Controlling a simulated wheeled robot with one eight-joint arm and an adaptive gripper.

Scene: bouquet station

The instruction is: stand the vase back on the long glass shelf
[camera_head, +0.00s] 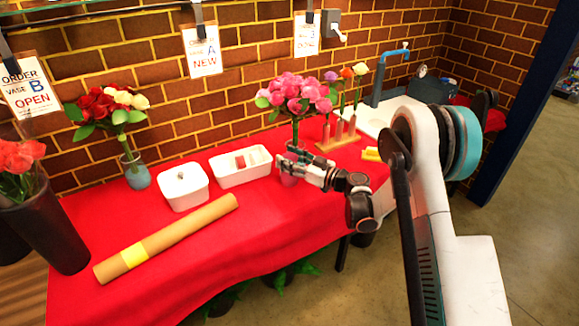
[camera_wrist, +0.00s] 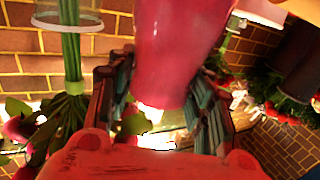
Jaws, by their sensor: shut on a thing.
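A glossy pink vase (camera_wrist: 178,50) fills the space between the two fingers of my gripper (camera_wrist: 160,105) in the wrist view. In the head view my gripper (camera_head: 291,163) is at the back of the red table, with a small part of the pink vase (camera_head: 289,179) showing below its fingers. Pink flowers (camera_head: 296,95) rise just above the gripper; the fingers hide where their stems end. Part of a glass shelf (camera_head: 110,9) shows along the top edge of the head view, mostly cut off.
White containers (camera_head: 183,187) and (camera_head: 240,167), the second a shallow tray, stand left of my gripper. A brown paper roll (camera_head: 170,237) lies in front. A blue-grey vase (camera_head: 136,172) holds roses. A wooden rack (camera_head: 338,139) with single flowers stands to the right. Order cards (camera_head: 202,50) hang above.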

